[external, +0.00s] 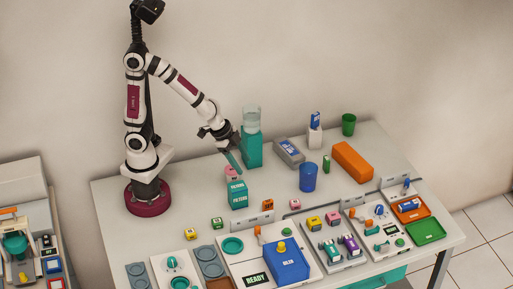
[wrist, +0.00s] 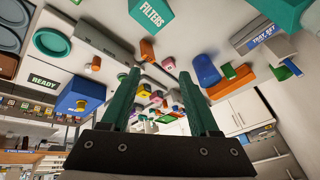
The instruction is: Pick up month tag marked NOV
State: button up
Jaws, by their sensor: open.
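My gripper (external: 236,161) hangs above the back left of the table, just above and behind the teal FILTERS box (external: 238,196). In the wrist view its two teal fingers (wrist: 162,88) stand apart with nothing held between them. A pink block (external: 231,172) sits behind the FILTERS box, close to my gripper. The lettering is too small to tell which is NOV.
A blue bin (external: 287,265) and a READY panel (external: 256,279) are at the front. A blue cup (external: 308,177), orange box (external: 352,162), green cup (external: 348,124) and teal dispenser (external: 251,146) stand behind. Bare table lies left of the FILTERS box.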

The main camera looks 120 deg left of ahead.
jog(key=w+a+f+n+t+y, duration=0.1)
jog(key=w+a+f+n+t, duration=0.2)
jog(key=a, duration=0.4)
jog(key=w+a+f+n+t+y, duration=0.1)
jog(key=w+a+f, duration=0.1)
jog(key=w+a, duration=0.4)
jog(key=n+t+y, duration=0.2)
jog(key=n+y, duration=0.1)
send_near(325, 159)
jog(key=x, duration=0.5)
jog(key=shift+w+a+r, duration=0.1)
jog(key=shift+w+a, duration=0.1)
jog(key=shift+a, duration=0.05)
jog(key=x, duration=0.5)
jog(key=shift+a+f, duration=0.1)
jog(key=shift+f, duration=0.25)
grip_shut()
